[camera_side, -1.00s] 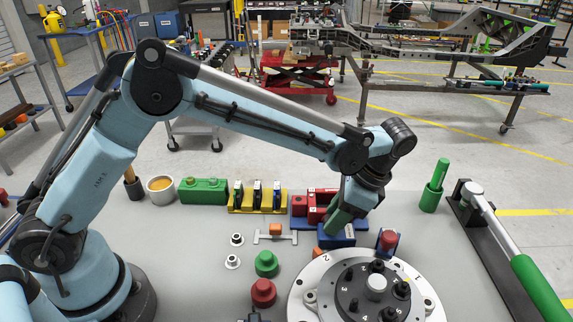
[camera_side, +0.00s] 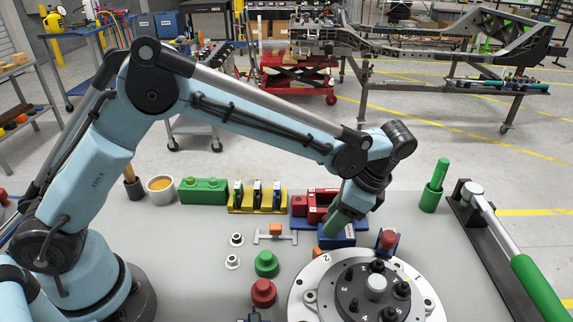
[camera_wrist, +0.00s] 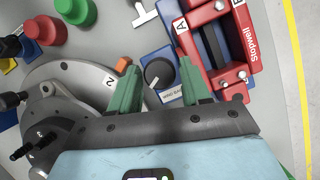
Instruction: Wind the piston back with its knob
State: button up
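A black round knob (camera_wrist: 158,72) with a white pointer line sits on a small blue block (camera_wrist: 171,56) in the wrist view. A white label lies along the block's near edge. My gripper (camera_wrist: 157,68) is open, with one green finger on each side of the knob. A gap shows between each finger and the knob, so they look apart. The red caliper-like unit (camera_wrist: 222,40), marked A, B and Stopwell, stands just right of the block. In the side view, my gripper (camera_side: 338,222) is over the blue block (camera_side: 338,238) and hides the knob. I cannot make out the piston.
The round grey fixture (camera_side: 310,280) with black posts is close to my gripper. An orange piece (camera_wrist: 124,63) lies beside the left finger. A red-topped blue stand (camera_side: 388,241) is right of the block. Green (camera_side: 266,264) and red (camera_side: 263,292) knobs stand left.

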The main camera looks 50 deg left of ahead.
jog(key=shift+r, duration=0.1)
jog(key=v, duration=1.2)
jog(key=s+a+r+n+t+h, duration=0.2)
jog(key=a+n, duration=0.1)
jog(key=a, duration=0.3)
jog(key=s+a+r+n+t+h, duration=0.1)
jog(key=s+a+r+n+t, duration=0.15)
jog(key=a, duration=0.25)
jog(key=s+a+f+n+t, duration=0.5)
jog(key=s+a+f+n, duration=0.1)
jog(key=s+a, duration=0.2)
jog(key=shift+s+f+n+h, duration=0.3)
jog(key=shift+s+n+h, duration=0.1)
jog(key=shift+s, duration=0.3)
